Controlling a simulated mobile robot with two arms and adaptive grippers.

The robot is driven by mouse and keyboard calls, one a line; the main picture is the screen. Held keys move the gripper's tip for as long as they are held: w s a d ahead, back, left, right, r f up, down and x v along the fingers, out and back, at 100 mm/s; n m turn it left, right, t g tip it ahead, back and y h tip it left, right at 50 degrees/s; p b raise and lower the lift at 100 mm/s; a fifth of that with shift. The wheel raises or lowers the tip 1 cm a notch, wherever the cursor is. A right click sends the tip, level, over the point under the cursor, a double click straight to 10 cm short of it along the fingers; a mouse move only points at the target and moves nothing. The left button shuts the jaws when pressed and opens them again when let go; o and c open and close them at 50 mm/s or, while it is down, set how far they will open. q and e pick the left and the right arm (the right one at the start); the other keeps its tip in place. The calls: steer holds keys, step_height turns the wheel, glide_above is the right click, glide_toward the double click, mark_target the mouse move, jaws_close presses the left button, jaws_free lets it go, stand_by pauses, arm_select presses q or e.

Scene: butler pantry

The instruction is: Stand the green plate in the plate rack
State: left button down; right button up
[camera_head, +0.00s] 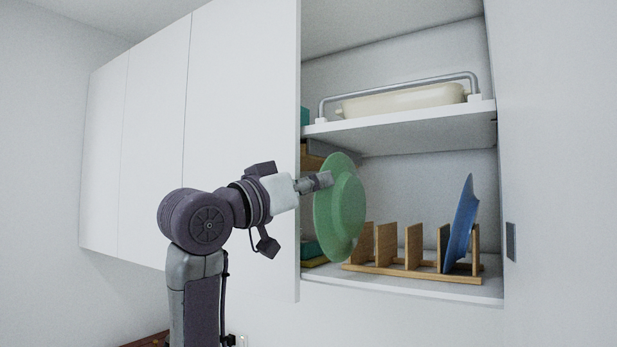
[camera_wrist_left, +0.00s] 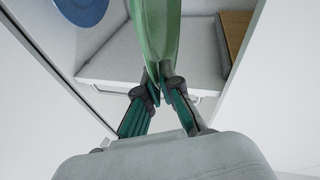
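The green plate (camera_head: 341,207) is held upright, a little tilted, at the left part of the lower shelf opening. My left gripper (camera_head: 322,181) is shut on its rim. In the left wrist view the fingers of the left gripper (camera_wrist_left: 158,88) pinch the edge of the green plate (camera_wrist_left: 157,35). The wooden plate rack (camera_head: 400,271) stands on the lower shelf, and the plate overlaps its left end in the head view. A blue plate (camera_head: 462,222) leans in the rack's right end. The rack's middle slots look empty. My right gripper is not in view.
The upper shelf (camera_head: 400,130) lies above the rack and holds a cream-coloured long object (camera_head: 402,101) behind a metal rail. Closed cabinet doors (camera_head: 240,110) stand to the left. Brown and teal items (camera_head: 312,250) sit at the lower shelf's left side.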

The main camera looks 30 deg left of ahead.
arm_select(q)
steer(key=shift+w+d+f+p, duration=0.1)
steer(key=shift+w+f+p, duration=0.4)
steer(key=shift+w, duration=1.45)
steer(key=shift+w+d+f+p, duration=0.1)
steer(key=shift+w+f+p, duration=0.35)
steer(key=shift+w, duration=1.45)
steer(key=shift+w+f+p, duration=0.2)
steer(key=shift+w+p, duration=0.5)
steer(key=shift+w, duration=1.25)
steer(key=c, duration=1.2)
jaws_free()
steer(key=shift+s, duration=0.1)
steer(key=shift+c, duration=0.2)
steer(key=shift+f, duration=0.15)
